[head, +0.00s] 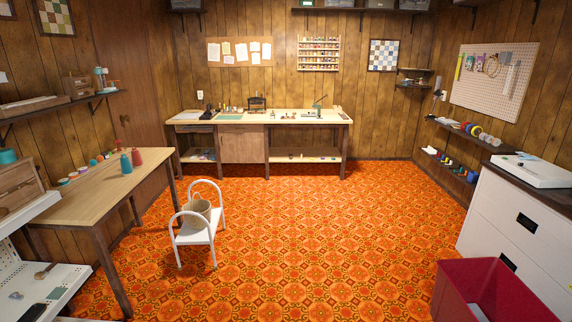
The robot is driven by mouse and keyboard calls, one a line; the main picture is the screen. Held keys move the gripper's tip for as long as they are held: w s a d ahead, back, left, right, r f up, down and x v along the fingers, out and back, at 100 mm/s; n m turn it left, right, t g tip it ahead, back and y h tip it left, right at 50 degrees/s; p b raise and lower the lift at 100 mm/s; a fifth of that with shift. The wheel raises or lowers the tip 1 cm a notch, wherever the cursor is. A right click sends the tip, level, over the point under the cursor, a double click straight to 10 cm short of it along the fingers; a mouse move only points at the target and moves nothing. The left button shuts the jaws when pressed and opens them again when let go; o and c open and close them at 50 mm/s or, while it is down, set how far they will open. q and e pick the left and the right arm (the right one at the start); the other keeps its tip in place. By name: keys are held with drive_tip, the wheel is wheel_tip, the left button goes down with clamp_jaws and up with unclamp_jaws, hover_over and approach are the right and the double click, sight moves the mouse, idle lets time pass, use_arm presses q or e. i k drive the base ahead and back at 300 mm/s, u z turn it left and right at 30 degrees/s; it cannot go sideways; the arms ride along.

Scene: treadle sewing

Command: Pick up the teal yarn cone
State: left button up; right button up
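A teal cone (126,163), which looks like the teal yarn cone, stands upright on the wooden table (92,192) at the left of the head view. It is near the table's far right corner, just left of a red cone (137,157). Nothing hides it. Neither of my grippers shows in the head view.
Small coloured items line the table's back edge. A white step stool (197,236) holding a basket (199,210) stands right of the table. A red bin (455,285) and white cabinet (515,225) are at the right. The patterned floor (320,240) is clear in the middle.

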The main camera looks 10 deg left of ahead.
sight(127, 169)
drive_tip(key=u, duration=0.15)
drive_tip(key=i, duration=2.2)
drive_tip(key=u, duration=0.95)
drive_tip(key=i, duration=1.15)
drive_tip(key=u, duration=1.75)
drive_tip(key=i, duration=0.8)
drive_tip(key=u, duration=0.5)
